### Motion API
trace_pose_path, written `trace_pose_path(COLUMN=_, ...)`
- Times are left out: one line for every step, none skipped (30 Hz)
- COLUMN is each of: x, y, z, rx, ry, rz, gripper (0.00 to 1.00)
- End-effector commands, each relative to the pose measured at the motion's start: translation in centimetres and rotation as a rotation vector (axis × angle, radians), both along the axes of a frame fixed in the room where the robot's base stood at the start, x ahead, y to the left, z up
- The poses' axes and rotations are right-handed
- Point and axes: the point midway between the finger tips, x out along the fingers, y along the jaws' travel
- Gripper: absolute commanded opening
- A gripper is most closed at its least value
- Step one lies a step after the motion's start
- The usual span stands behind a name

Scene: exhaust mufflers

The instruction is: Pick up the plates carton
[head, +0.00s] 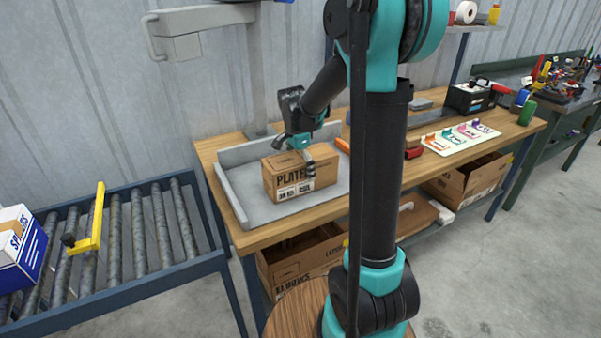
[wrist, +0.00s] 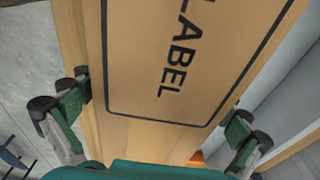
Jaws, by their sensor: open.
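The plates carton (head: 293,181) is a brown cardboard box marked "PLATES". It sits in the grey tray (head: 231,194) on the wooden workbench in the head view. My gripper (head: 295,152) is at the carton's top, with one finger in front of its near face. In the wrist view the carton's top, printed "LABEL" (wrist: 185,60), fills the middle. My open gripper (wrist: 155,115) has one finger on each side of the carton, and gaps show beside it. I cannot tell whether the fingers touch it.
A roller conveyor (head: 140,235) with a blue and white box (head: 22,250) stands at left. Open cartons (head: 303,258) are under the bench. A black toolbox (head: 470,97) and colored cards (head: 461,137) lie to the right. A scale post rises behind the tray.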

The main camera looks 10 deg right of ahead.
Motion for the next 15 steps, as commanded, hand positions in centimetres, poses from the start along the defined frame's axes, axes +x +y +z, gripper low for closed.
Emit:
trace_pose_path(x=0.03, y=-0.04, z=-0.33, rx=0.000, ry=0.000, rz=0.000, gripper=1.00)
trace_pose_path(x=0.03, y=-0.06, z=-0.45, rx=0.000, ry=0.000, rz=0.000, gripper=1.00)
trace_pose_path(x=0.02, y=-0.07, z=-0.53, rx=0.000, ry=0.000, rz=0.000, gripper=1.00)
trace_pose_path(x=0.02, y=-0.07, z=-0.56, rx=0.000, ry=0.000, rz=0.000, gripper=1.00)
trace_pose_path(x=0.02, y=-0.07, z=-0.56, rx=0.000, ry=0.000, rz=0.000, gripper=1.00)
trace_pose_path(x=0.02, y=-0.07, z=-0.55, rx=0.000, ry=0.000, rz=0.000, gripper=1.00)
trace_pose_path(x=0.01, y=-0.08, z=-0.54, rx=0.000, ry=0.000, rz=0.000, gripper=1.00)
trace_pose_path(x=0.01, y=-0.08, z=-0.54, rx=0.000, ry=0.000, rz=0.000, gripper=1.00)
trace_pose_path(x=0.01, y=-0.07, z=-0.53, rx=0.000, ry=0.000, rz=0.000, gripper=1.00)
trace_pose_path(x=0.01, y=-0.07, z=-0.53, rx=0.000, ry=0.000, rz=0.000, gripper=0.96)
trace_pose_path(x=0.01, y=-0.07, z=-0.53, rx=0.000, ry=0.000, rz=0.000, gripper=0.93)
trace_pose_path(x=0.01, y=-0.07, z=-0.52, rx=0.000, ry=0.000, rz=0.000, gripper=0.88)
trace_pose_path(x=0.01, y=-0.07, z=-0.52, rx=0.000, ry=0.000, rz=0.000, gripper=0.84)
trace_pose_path(x=0.01, y=-0.07, z=-0.52, rx=0.000, ry=0.000, rz=0.000, gripper=0.80)
trace_pose_path(x=0.01, y=-0.07, z=-0.52, rx=0.000, ry=0.000, rz=0.000, gripper=0.75)
